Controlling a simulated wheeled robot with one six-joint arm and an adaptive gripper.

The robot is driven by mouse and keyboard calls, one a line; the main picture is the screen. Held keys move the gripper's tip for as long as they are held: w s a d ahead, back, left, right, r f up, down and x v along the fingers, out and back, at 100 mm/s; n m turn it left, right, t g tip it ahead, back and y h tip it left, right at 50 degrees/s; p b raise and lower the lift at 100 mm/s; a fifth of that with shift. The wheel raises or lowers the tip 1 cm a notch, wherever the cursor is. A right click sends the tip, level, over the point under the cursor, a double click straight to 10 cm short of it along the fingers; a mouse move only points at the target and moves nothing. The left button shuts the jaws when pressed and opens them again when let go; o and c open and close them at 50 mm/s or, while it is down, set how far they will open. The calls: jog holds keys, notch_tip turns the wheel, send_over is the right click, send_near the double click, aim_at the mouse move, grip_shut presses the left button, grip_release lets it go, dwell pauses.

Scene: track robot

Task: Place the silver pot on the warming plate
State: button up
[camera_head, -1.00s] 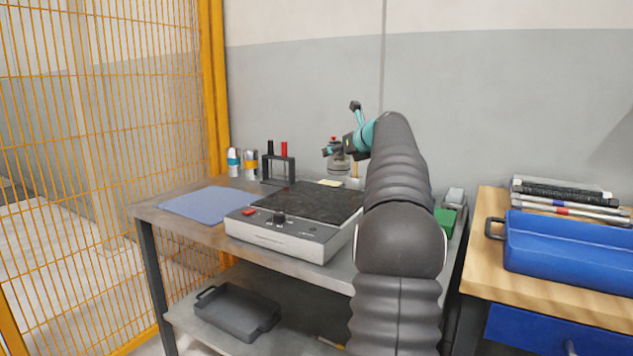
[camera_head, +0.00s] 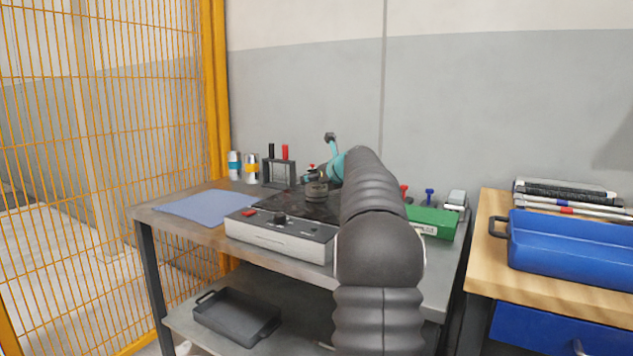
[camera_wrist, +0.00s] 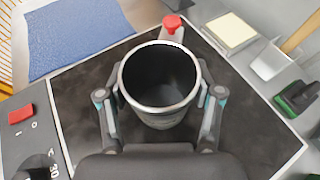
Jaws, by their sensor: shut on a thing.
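The silver pot (camera_wrist: 160,110) is open-topped with a dark inside and a bright rim. The warming plate (camera_head: 268,240) is a light box with a dark top, a knob and a red switch. In the wrist view its dark top (camera_wrist: 80,105) spreads beneath and around the pot. The pot is upright over the dark top; I cannot tell whether its base touches.
A blue mat (camera_head: 206,205) lies left of the plate. A black rack (camera_head: 278,172) and small bottles (camera_head: 250,168) stand behind. A green box (camera_head: 432,222) is at the right, and a blue tray (camera_head: 570,248) sits on the wooden bench. An orange mesh fence (camera_head: 110,150) bounds the left.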

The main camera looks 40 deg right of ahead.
jog(key=shift+f, duration=0.15)
jog(key=o, duration=1.2)
jog(key=shift+r, duration=0.2)
jog(key=v, duration=1.2)
jog(key=shift+b, duration=0.35)
